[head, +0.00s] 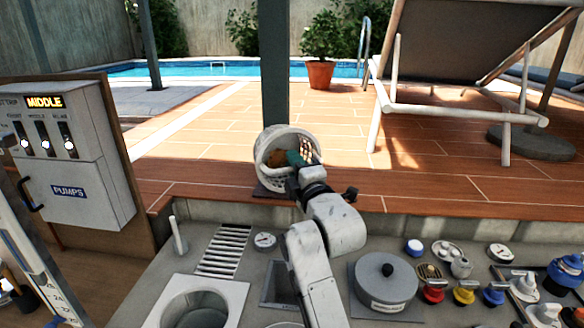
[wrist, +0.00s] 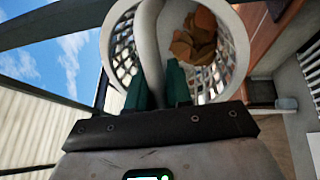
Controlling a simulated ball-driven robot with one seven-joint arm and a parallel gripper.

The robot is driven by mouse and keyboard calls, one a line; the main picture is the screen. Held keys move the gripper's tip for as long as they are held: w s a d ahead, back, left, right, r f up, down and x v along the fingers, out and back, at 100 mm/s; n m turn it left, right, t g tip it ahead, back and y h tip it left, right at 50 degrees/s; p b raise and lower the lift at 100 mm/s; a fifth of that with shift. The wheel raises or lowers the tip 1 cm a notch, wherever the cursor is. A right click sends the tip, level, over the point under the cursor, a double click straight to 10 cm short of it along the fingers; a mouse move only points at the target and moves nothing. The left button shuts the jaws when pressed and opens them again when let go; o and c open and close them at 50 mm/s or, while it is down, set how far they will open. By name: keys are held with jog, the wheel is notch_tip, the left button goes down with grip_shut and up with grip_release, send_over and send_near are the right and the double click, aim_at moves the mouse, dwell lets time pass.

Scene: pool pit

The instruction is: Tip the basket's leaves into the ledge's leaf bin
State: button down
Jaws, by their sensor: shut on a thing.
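A white lattice basket (head: 270,143) is at the deck's front edge, its mouth tilted toward the head camera. Brown leaves (wrist: 195,40) lie inside the basket, which also fills the upper wrist view (wrist: 232,62). My gripper (head: 296,160) is at the basket's mouth; its green fingers (wrist: 158,88) are shut on the basket's pale handle (wrist: 150,45). A dark square plate (head: 263,194) shows under the basket; I cannot tell whether they touch. A dark rectangular recess (head: 277,285) in the grey ledge is partly behind my arm. I cannot tell whether it is the leaf bin.
A dark post (head: 273,70) stands behind the basket. The ledge holds a white square-rimmed opening (head: 232,300), a slotted grate (head: 224,248), a grey round lid (head: 386,280) and several coloured valves at right. A pumps box (head: 75,160) stands left. A lounger (head: 460,60) is behind.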

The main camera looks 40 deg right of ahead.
jog(key=s+f+t+b, duration=0.1)
jog(key=b, duration=0.4)
jog(key=s+a+f+t+h+b, duration=0.1)
jog(key=f+t+b, duration=0.1)
jog(key=b, duration=0.4)
jog(key=shift+s+t+h, duration=0.25)
jog(key=shift+t+h, duration=0.05)
jog(key=shift+a+r, duration=0.1)
jog(key=shift+r, duration=0.05)
dwell(0.6)
notch_tip(320, 180, up, 8)
jog(key=g+y+p, duration=0.3)
jog(key=g+p, duration=0.4)
jog(key=p, duration=0.7)
dwell(0.5)
